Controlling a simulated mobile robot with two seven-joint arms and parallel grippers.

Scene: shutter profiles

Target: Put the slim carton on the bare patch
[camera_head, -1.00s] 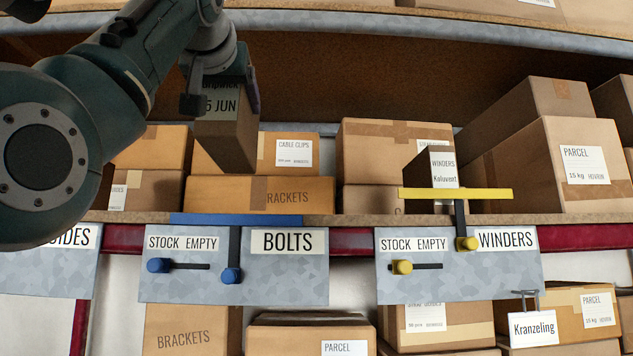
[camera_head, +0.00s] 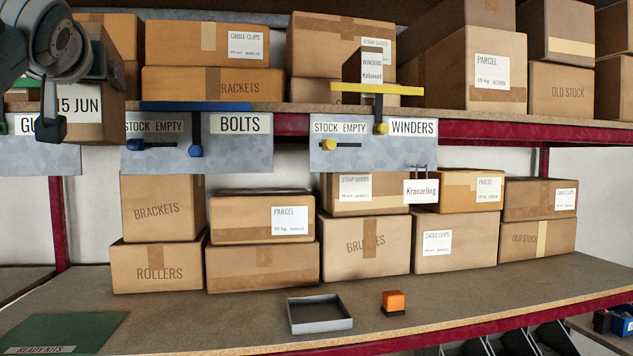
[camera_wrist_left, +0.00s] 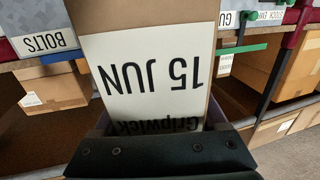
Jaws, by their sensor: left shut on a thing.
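A slim brown carton (camera_head: 100,112) with a white label reading "15 JUN" hangs upright at the left of the head view, in front of the upper shelf edge. My left gripper (camera_head: 76,92) is shut on it; a dark finger shows at its side. In the left wrist view the carton (camera_wrist_left: 192,16) fills the middle, its "Gripwick 15 JUN" label upside down, above the dark gripper (camera_wrist_left: 160,140). Another narrow carton (camera_head: 362,66), labelled "Winders", stands on the upper shelf behind a yellow bar. I cannot tell which spot is the bare patch. My right gripper is not in view.
A blue bar (camera_head: 197,106) sits above the BOLTS plate (camera_head: 240,150), before a Brackets box (camera_head: 200,84). The yellow bar (camera_head: 377,89) is above the WINDERS plate (camera_head: 370,158). Below are stacked boxes, a grey tray (camera_head: 320,328), an orange block (camera_head: 394,300) and a green mat (camera_head: 65,333).

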